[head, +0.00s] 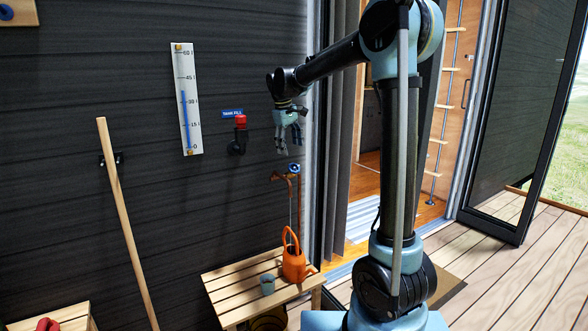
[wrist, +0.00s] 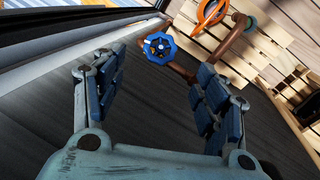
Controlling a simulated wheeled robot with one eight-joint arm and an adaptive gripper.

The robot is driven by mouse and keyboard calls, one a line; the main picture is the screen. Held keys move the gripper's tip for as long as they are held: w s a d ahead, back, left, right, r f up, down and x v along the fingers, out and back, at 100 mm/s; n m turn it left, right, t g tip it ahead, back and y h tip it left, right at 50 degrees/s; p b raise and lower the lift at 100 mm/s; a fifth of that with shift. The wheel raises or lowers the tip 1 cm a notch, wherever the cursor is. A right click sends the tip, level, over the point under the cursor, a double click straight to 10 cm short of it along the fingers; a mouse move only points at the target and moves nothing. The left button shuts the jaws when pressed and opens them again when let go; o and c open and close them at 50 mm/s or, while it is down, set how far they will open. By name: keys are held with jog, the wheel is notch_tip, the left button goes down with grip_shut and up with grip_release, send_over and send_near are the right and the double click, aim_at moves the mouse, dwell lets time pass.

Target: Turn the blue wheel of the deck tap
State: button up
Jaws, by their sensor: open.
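The blue wheel (head: 294,169) sits on top of the copper-brown deck tap (head: 279,178) at the dark wall, above the slatted bench. In the wrist view the blue wheel (wrist: 159,48) shows face-on beyond and between my fingers, with the tap's pipe (wrist: 235,35) running off to the upper right. My gripper (head: 290,147) points down and is a little above the wheel in the head view. Its jaws (wrist: 158,95) are open and empty, and the wheel is apart from them.
An orange watering can (head: 294,262) and a small blue-grey cup (head: 267,284) stand on the slatted bench (head: 235,293) below the tap. A red-capped tank-fill pipe (head: 240,134) sticks out of the wall left of my gripper. A grey curtain (head: 341,130) hangs to the right.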

aim_at(294, 167)
jog(key=x, duration=0.9)
jog(key=shift+w+d+f, duration=0.1)
jog(key=shift+f, duration=0.3)
jog(key=c, duration=1.1)
jog(key=shift+o, duration=0.2)
